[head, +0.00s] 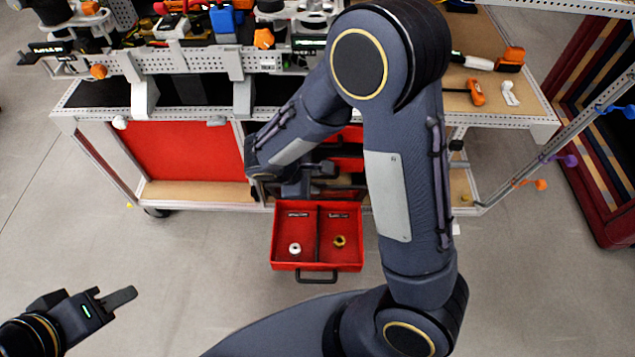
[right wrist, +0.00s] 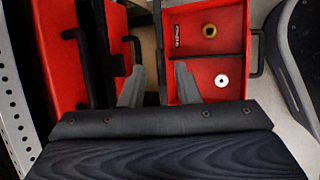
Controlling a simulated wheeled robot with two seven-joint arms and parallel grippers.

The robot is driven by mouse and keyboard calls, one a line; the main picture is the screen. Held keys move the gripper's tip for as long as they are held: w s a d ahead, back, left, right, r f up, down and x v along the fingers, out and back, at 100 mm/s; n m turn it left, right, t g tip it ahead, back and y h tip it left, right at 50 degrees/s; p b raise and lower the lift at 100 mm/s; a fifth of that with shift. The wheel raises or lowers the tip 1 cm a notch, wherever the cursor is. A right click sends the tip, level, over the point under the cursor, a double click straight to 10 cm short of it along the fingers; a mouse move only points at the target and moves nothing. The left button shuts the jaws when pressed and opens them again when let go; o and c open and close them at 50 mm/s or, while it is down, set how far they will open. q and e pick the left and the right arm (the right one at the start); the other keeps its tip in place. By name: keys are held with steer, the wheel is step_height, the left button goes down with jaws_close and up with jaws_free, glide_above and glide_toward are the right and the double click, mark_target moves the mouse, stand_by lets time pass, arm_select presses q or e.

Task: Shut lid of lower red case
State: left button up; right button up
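The lower red case (head: 317,264) lies open in front of the cart, its handle facing me. Its tray has two compartments, with a white ring (head: 295,248) in the left and a brass ring (head: 340,241) in the right. The tray (right wrist: 246,42) also shows in the right wrist view. A red panel with a black handle (right wrist: 118,40), possibly the raised lid, stands left of it. My right gripper (right wrist: 158,78) is open, fingers apart, over the area between panel and tray. My arm hides part of this in the head view. My left gripper (head: 118,298) is low at left, away from the case; its opening is unclear.
Another red case part with a black handle (right wrist: 72,70) stands further left in the right wrist view. The cart's worktop (head: 500,105) above holds tools. A red panel (head: 185,160) fills the cart's left side. The floor (head: 180,250) in front is clear.

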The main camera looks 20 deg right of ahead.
mark_target(317, 183)
steer(key=shift+b+x, duration=0.4)
steer(key=shift+x, duration=1.25)
steer(key=shift+c, duration=0.3)
jaws_close()
